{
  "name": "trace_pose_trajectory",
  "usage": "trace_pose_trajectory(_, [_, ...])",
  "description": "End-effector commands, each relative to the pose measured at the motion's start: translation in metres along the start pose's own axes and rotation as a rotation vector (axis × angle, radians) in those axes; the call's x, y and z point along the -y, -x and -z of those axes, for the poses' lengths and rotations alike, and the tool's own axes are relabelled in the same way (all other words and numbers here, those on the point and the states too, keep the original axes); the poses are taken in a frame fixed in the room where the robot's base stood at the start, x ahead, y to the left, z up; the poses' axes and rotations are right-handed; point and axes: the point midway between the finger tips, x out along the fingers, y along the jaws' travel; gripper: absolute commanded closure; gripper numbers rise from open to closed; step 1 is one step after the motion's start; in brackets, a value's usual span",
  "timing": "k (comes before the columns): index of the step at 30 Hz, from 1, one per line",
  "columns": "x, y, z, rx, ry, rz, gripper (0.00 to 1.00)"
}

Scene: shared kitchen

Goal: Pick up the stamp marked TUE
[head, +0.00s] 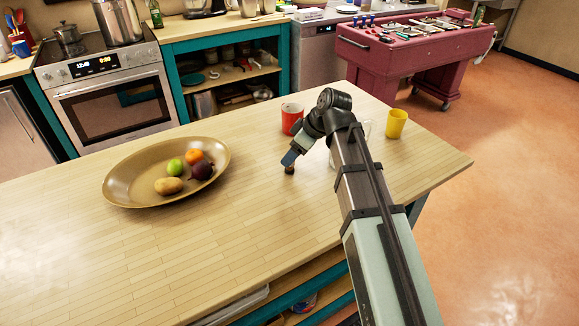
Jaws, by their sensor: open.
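My gripper (289,160) hangs low over the wooden counter, between the bowl and the mugs, at the end of my arm, and is open. A small brown object (289,171) stands on the counter right at its fingertips; it may be a stamp, but it is too small to tell. I cannot tell whether the fingers touch it or surround it. No TUE marking is readable in this view.
An oval brassy bowl (122,190) with fruit and a potato-like item stands left on the counter (200,260). A red mug (291,117), a partly hidden white mug (366,128) and a yellow cup (396,124) stand near my arm. The front left is clear.

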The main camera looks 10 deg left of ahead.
Motion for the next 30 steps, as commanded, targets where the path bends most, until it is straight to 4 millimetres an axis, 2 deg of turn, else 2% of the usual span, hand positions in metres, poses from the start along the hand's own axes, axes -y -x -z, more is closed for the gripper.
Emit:
trace_pose_trajectory(11, [-0.002,-0.015,-0.001,0.001,0.000,0.000,0.37])
trace_pose_trajectory(24, [-0.008,-0.060,-0.004,0.001,0.000,-0.001,0.37])
trace_pose_trajectory(30, [-0.008,-0.061,-0.004,0.001,0.000,-0.002,0.37])
